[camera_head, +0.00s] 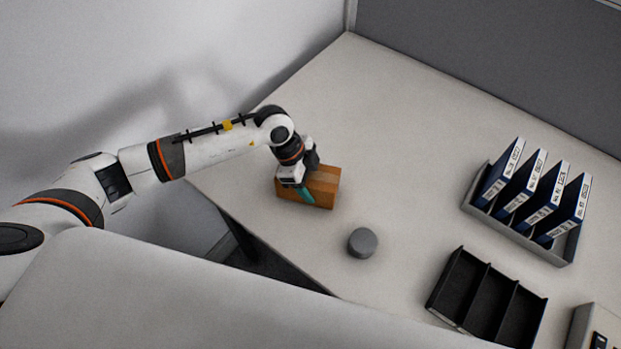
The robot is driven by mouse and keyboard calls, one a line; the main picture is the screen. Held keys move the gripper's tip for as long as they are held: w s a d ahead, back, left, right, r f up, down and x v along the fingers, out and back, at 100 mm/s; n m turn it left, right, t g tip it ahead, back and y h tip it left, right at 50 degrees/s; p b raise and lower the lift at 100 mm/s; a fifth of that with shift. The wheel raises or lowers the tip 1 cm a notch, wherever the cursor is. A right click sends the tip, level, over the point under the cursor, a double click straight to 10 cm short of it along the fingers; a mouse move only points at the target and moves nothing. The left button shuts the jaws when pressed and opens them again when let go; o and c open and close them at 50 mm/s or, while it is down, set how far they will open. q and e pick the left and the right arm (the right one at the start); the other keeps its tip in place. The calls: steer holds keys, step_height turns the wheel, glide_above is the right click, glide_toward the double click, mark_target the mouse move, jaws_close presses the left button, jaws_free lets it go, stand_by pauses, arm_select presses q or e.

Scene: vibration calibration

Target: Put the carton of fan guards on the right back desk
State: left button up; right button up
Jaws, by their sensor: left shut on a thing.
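A brown cardboard carton (326,187) is at the left part of the light desk (400,120), near its front left edge. My left gripper (306,188) reaches it from above and is shut on it, with a teal finger against the carton's near side. The far finger is hidden by the carton and the hand. I cannot tell whether the carton touches the desk or is slightly above it. My right gripper is not in view.
A grey round cylinder (362,243) stands near the desk's front edge. A rack (560,250) of several blue binders stands at the right. A black divided tray (480,295) is at the lower right. A grey partition (480,60) borders the back. The desk's back middle is clear.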

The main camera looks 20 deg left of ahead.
arm_select(q)
steer(key=o, duration=1.2)
steer(key=b+v, duration=0.1)
steer(key=v, duration=1.1)
steer(key=shift+r, duration=0.1)
